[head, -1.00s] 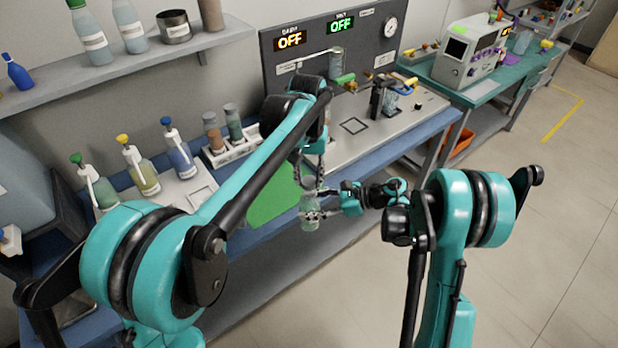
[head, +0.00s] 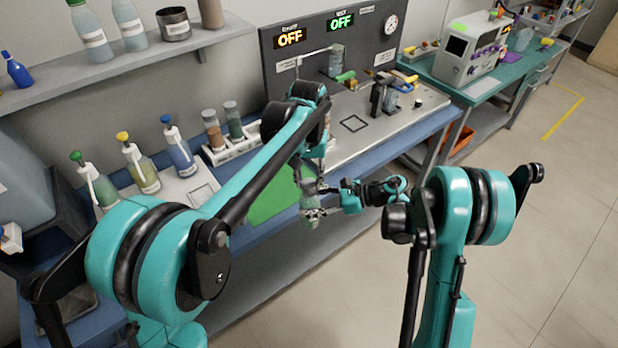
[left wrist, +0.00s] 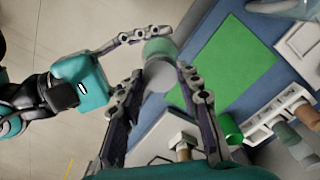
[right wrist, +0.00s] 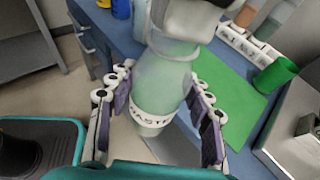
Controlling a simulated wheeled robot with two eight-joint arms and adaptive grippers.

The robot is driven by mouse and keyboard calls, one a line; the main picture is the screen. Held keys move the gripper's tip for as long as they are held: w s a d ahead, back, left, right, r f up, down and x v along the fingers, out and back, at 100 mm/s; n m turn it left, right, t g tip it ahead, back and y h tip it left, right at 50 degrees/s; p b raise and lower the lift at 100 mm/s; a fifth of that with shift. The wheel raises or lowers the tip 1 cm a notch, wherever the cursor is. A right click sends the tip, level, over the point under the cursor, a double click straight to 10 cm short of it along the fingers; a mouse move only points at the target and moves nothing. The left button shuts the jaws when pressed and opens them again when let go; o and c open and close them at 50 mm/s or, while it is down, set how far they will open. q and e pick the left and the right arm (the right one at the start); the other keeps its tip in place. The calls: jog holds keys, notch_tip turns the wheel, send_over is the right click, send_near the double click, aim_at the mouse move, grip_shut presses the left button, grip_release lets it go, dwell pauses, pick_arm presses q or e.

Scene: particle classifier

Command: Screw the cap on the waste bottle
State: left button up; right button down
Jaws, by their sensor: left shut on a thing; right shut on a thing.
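The waste bottle (right wrist: 155,100), pale green and clear with a white WASTE label, stands slightly tilted between the fingers of my right gripper (right wrist: 155,115). My right gripper is shut on it, in front of the bench edge. In the head view the bottle (head: 309,216) hangs below my left gripper (head: 315,188). In the left wrist view a round grey cap (left wrist: 160,76) sits between the fingers of my left gripper (left wrist: 158,78), which is shut on it. The bottle shows just behind the cap. Whether the threads are engaged is hidden.
A green mat (head: 272,200) lies on the blue bench, with a green cylinder (right wrist: 275,75) near it. Spray bottles (head: 140,168) and a white rack (head: 235,150) stand at the back left. A control panel (head: 330,45) rises behind. Open floor lies to the right.

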pick_arm(q)
jog(key=shift+f, duration=0.45)
jog(key=m, duration=0.8)
jog(key=shift+m, duration=0.3)
jog(key=m, duration=2.3)
jog(key=shift+m, duration=0.4)
jog(key=m, duration=0.3)
